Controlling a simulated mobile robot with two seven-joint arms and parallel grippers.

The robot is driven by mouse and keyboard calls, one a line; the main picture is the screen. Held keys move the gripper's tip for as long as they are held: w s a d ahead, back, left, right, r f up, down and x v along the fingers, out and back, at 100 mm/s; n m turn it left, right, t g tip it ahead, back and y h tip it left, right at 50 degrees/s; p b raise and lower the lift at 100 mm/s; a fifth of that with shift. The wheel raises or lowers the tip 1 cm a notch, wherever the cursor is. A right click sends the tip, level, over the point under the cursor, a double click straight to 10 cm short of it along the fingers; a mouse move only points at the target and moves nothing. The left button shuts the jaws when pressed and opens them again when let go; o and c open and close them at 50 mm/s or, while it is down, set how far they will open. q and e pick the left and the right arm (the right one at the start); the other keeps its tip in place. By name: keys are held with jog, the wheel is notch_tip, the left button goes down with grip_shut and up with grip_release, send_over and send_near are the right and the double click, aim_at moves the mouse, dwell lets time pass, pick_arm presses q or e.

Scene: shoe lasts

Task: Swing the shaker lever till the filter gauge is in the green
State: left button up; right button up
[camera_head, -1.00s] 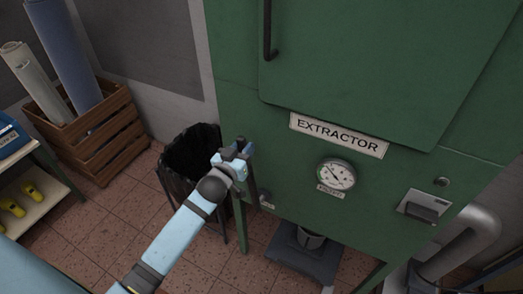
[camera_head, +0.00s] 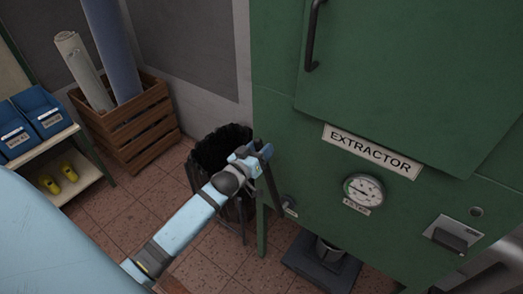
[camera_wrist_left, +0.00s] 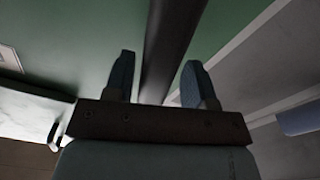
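The green extractor cabinet (camera_head: 300,175) carries a round white filter gauge (camera_head: 363,190). The dark shaker lever (camera_head: 273,187) stands at the cabinet's left front corner, rising from a pivot low on the panel. My left gripper (camera_head: 255,151) is at the lever's upper end. In the left wrist view the dark lever bar (camera_wrist_left: 171,45) passes between the two blue fingers (camera_wrist_left: 158,83). Slim gaps show beside it, so the fingers look open around or just short of it. My right gripper is not in view.
A black bin (camera_head: 213,160) stands left of the cabinet, just behind my left arm. A wooden crate (camera_head: 130,135) with rolls and a shelf with blue boxes (camera_head: 40,112) are further left. A grey container (camera_head: 328,250) sits under the cabinet.

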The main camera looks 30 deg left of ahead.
pick_arm(q)
jog(key=shift+f, duration=0.15)
jog(key=shift+s, duration=0.6)
jog(key=s+b, duration=0.1)
jog(key=s, duration=1.1)
jog(key=shift+s+a+b, duration=0.25)
jog(key=shift+s+b, duration=0.05)
jog(key=shift+b, duration=0.1)
jog(key=s+d+f+m+g+h+p, duration=0.1)
jog(key=s+d+f+m+g+p, duration=0.1)
jog(key=s+d+f, duration=0.3)
jog(key=s+d+f+m+g+h+p, duration=0.1)
jog(key=s+d+f+m+g+p, duration=0.2)
jog(key=d, duration=0.7)
jog(key=s+f+m+g, duration=0.1)
jog(key=s+f+g, duration=0.1)
jog(key=s+f, duration=0.1)
jog(key=shift+s+d+f+h, duration=0.15)
jog(key=shift+s+f+h, duration=0.1)
jog(key=shift+f+h, duration=0.1)
